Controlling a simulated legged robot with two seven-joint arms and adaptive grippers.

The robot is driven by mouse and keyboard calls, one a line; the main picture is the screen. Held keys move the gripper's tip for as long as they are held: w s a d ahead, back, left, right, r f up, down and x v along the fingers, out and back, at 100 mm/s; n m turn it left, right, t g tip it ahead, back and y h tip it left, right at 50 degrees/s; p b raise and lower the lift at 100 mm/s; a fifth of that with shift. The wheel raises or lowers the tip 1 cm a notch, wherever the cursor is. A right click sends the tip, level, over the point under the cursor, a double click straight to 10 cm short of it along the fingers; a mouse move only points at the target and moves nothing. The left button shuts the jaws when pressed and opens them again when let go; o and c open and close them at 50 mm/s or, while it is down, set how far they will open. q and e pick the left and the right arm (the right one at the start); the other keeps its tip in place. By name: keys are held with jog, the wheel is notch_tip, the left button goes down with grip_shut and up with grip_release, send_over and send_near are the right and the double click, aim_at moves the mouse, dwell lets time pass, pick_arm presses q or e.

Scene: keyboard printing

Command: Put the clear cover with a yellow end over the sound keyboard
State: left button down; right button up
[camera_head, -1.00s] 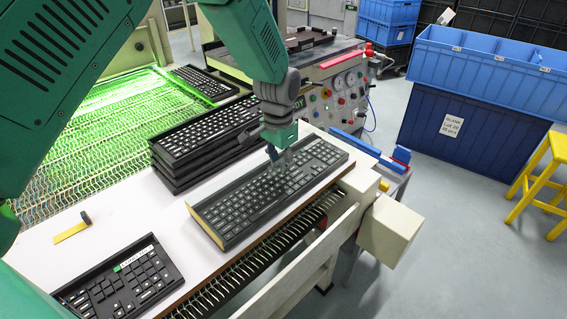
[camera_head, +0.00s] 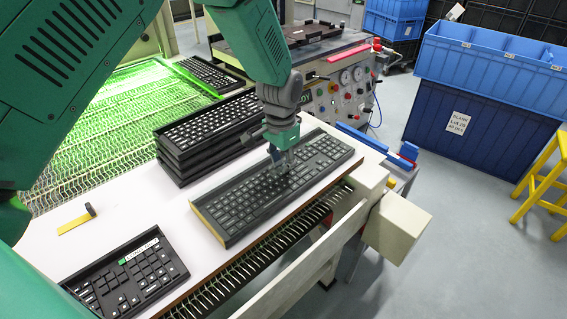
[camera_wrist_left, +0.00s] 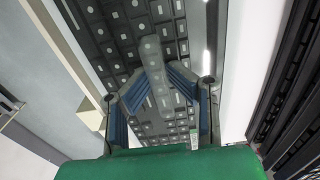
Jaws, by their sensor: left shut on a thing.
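A black full-size keyboard (camera_head: 318,160) lies along the front edge of the white table. The clear cover shows as a greyish see-through layer over it, with its yellow end (camera_head: 209,222) at the keyboard's left end. I cannot tell whether the cover is fully seated. My left gripper (camera_head: 279,165) is above the middle of the keyboard, shut on the cover. In the left wrist view its blue-grey fingers (camera_wrist_left: 158,92) close around a grey upright part over the keys (camera_wrist_left: 112,35). My right gripper is not in view.
Several black keyboards are stacked (camera_head: 205,130) behind. A labelled keyboard (camera_head: 127,278) with gaps among its keys lies front left, near a small yellow-handled tool (camera_head: 76,221). A green-lit wire conveyor (camera_head: 95,125) is at the left. Blue crates (camera_head: 485,100) stand at the right.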

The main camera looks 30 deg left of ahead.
pick_arm(q)
jog(key=shift+s+d+f, duration=0.15)
jog(key=shift+s+f, duration=0.4)
jog(key=shift+f, duration=0.15)
jog(key=c, duration=1.5)
grip_release()
jog(key=shift+c, duration=0.2)
jog(key=o, duration=0.4)
jog(key=shift+w+f, duration=0.15)
jog(key=shift+f, duration=0.05)
jog(key=shift+w+a+f, duration=0.2)
jog(key=shift+w+a, duration=0.05)
jog(key=shift+w, duration=0.1)
jog(key=shift+s+d+r, duration=0.1)
jog(key=shift+r, duration=0.2)
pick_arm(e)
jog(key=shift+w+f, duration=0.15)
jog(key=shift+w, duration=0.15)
pick_arm(q)
jog(key=shift+d+r+p, duration=0.1)
jog(key=shift+r+p, duration=0.25)
jog(key=shift+p, duration=0.05)
notch_tip(320, 180, up, 7)
jog(key=p, duration=0.6)
jog(key=shift+f, duration=0.2)
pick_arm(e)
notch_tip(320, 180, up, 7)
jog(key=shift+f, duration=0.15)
pick_arm(q)
jog(key=shift+f, duration=0.1)
